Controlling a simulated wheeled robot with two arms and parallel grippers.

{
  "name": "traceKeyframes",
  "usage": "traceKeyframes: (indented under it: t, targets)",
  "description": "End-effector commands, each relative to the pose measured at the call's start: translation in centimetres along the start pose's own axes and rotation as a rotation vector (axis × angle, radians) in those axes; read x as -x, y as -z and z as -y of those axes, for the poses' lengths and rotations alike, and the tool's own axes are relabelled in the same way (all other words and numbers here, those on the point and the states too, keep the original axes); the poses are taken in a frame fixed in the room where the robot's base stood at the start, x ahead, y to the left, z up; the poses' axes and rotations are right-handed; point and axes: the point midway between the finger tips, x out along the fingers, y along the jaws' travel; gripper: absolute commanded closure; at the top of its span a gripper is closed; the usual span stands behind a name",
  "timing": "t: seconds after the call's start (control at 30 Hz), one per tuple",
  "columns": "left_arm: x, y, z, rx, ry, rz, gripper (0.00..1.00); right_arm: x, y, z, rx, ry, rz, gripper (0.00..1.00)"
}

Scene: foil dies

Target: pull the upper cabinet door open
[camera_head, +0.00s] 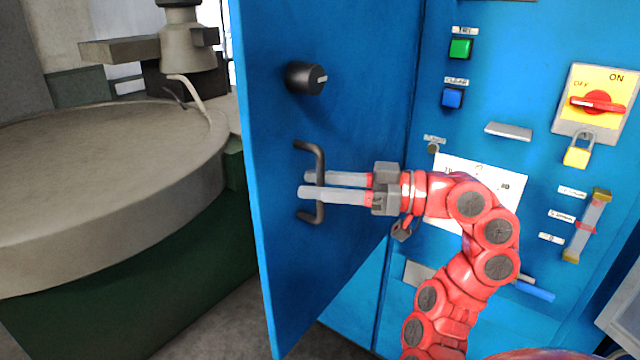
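The blue upper cabinet door (340,100) stands ajar, swung out from the cabinet front, with its free edge at the left. A dark bar handle (308,148) and a black knob (303,78) are on its face. My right gripper (320,187) comes in from the right. Its two grey fingers lie on either side of the handle's upright bar, close together, and look shut on it. Part of the bar is hidden by the nearer finger. My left gripper is not in view.
The blue cabinet front (430,120) at right carries a green button (460,48), a blue button (453,97), a red and yellow switch (598,102) and a yellow padlock (577,153). A large round grey machine table (100,170) stands left of the door, with a narrow floor gap between.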

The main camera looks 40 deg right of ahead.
Motion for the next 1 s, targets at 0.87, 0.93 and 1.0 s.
traceKeyframes:
  t: [0.87,0.93,1.0]
  targets:
    - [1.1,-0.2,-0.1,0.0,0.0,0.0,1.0,7.9,-0.2,-0.1,0.0,-0.007,0.003,0.53]
    - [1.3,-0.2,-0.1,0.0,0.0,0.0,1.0,9.6,-0.2,-0.1,-0.005,-0.007,0.002,0.53]
    - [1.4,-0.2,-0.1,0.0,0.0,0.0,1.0,11.5,-0.1,-0.1,-0.003,-0.007,0.003,0.53]
